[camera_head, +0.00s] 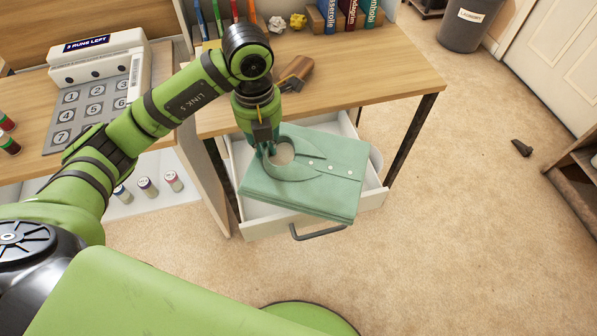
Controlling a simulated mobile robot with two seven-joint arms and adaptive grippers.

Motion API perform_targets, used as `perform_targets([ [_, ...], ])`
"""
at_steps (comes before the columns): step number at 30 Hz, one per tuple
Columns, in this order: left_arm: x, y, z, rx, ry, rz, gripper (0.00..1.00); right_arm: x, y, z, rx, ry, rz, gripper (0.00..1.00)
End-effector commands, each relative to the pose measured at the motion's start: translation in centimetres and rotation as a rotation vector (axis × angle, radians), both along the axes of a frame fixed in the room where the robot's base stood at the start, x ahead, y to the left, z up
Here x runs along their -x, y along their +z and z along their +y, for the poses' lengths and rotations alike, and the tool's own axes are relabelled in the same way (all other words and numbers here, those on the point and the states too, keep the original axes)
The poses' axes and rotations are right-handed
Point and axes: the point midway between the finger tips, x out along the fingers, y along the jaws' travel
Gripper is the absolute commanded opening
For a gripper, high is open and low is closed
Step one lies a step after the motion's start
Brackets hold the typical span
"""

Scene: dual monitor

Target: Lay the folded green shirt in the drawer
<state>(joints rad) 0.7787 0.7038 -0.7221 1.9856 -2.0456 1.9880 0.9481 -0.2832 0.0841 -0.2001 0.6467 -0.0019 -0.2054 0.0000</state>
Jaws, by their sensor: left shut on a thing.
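The folded green shirt (315,185) is at the open white drawer (262,226) under the wooden desk. It is tilted, and its front edge lies near the drawer's front wall and handle. I cannot tell whether it rests on the drawer floor or hangs above it. My left gripper (268,150) is at the shirt's collar, on its back left part, and is shut on it. The fingertips are partly hidden against the cloth. My right gripper is not in view.
The desk top (385,75) overhangs the drawer's back. Pens, crumpled paper balls (298,21) and books (350,14) stand on it. A keypad machine (90,100) is at the left. Small bottles (147,187) stand on a lower shelf. Carpet (440,230) at the right is mostly clear.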

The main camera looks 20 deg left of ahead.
Motion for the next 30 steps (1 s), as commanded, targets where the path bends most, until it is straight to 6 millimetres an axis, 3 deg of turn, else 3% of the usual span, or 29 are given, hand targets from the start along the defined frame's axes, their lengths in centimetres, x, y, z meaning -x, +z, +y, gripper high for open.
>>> perform_targets([
  [3, -0.1, -1.3, 0.3, 0.004, 0.269, 0.009, 0.0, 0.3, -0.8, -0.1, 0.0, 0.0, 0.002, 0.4],
  [9, -0.2, -2.1, 0.6, 0.007, 0.522, 0.016, 0.0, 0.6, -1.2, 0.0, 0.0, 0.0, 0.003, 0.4],
  [18, 0.0, -7.0, 0.7, 0.004, 0.569, 0.021, 0.0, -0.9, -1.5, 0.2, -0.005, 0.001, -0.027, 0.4],
  [24, -0.1, -8.7, 0.7, 0.005, 0.566, 0.018, 0.0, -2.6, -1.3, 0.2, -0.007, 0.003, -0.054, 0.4],
  [30, -0.1, -11.3, 0.7, 0.004, 0.566, 0.019, 0.0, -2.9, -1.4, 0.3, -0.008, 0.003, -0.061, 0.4],
])
